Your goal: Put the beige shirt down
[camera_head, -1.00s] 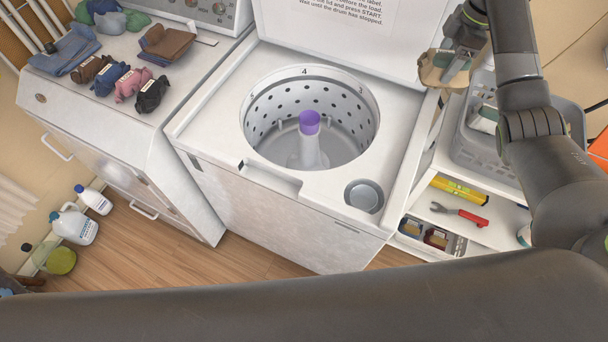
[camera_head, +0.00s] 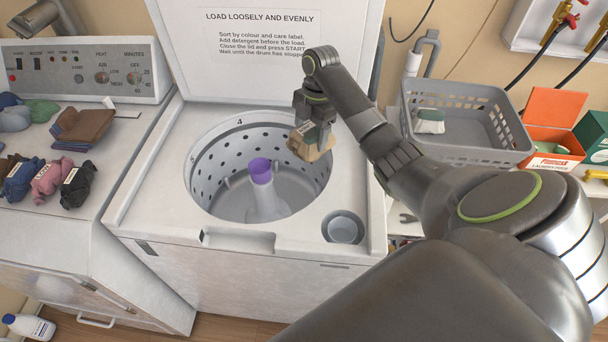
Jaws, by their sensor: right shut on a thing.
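My right gripper (camera_head: 306,130) is shut on the beige shirt (camera_head: 312,149), a small folded bundle with a pale label. It holds the shirt over the right rim of the washer's open drum (camera_head: 235,195). I cannot tell how high above the rim the shirt is. The drum has a perforated wall and a central post with a purple cap (camera_head: 260,170); no clothes show inside it. My left gripper is not in view.
The washer lid (camera_head: 270,50) stands open behind the drum. A dryer at the left carries several folded clothes (camera_head: 48,180). A grey basket (camera_head: 465,130) with a white and green item stands at the right, beside an orange box (camera_head: 552,125).

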